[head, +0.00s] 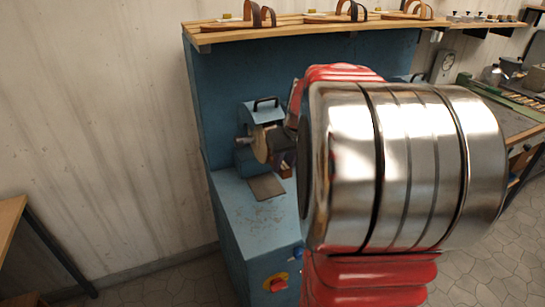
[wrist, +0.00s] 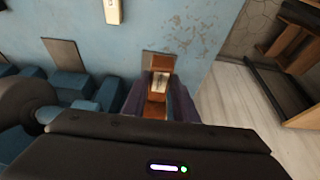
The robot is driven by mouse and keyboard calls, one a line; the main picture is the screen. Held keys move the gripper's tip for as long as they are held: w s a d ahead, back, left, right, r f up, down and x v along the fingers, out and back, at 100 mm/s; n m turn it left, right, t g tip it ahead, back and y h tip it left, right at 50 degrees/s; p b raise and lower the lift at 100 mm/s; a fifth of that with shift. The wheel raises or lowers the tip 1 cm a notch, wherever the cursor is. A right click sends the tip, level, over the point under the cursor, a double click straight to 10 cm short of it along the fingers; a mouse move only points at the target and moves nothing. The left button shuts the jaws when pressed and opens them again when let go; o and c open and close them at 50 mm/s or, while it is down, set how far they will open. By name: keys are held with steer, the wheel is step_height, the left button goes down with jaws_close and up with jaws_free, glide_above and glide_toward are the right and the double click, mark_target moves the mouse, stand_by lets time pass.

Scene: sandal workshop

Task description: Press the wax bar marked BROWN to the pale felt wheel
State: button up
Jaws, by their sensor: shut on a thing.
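My gripper (wrist: 160,98) is shut on a brown wax bar (wrist: 155,111) with a whitish label (wrist: 159,83). The writing on the label is too small to read. In the head view, a small brown piece of the bar (head: 286,171) shows below my gripper, and my arm hides most of the rest. The pale felt wheel (head: 260,146) stands on the blue machine, just left of my gripper. I cannot tell whether the bar touches it. In the wrist view, a dark round part (wrist: 27,105) is at the left edge.
The blue bench (head: 245,215) carries a metal plate (head: 267,187) and brown crumbs. A red-and-yellow switch (head: 277,283) is on its front. A wooden shelf (head: 290,30) with sandals runs above. Another workbench (head: 515,125) stands at right, and a wooden table (head: 10,225) at left.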

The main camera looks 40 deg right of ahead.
steer(key=shift+s, duration=0.15)
steer(key=s+a+f, duration=0.1)
steer(key=s+a, duration=0.1)
steer(key=s, duration=0.4)
steer(key=shift+f, duration=0.3)
stand_by(0.4)
stand_by(0.5)
steer(key=w+a+f+n, duration=0.1)
steer(key=w+a+f, duration=0.3)
steer(key=a, duration=0.5)
steer(key=w+a+f+n, duration=0.1)
steer(key=w+a+f, duration=0.3)
steer(key=w+a, duration=0.4)
steer(key=w+a+f+n+y, duration=0.1)
steer(key=w+a+f, duration=0.3)
steer(key=a, duration=0.8)
steer(key=shift+w+a+f, duration=0.25)
steer(key=shift+w, duration=0.9)
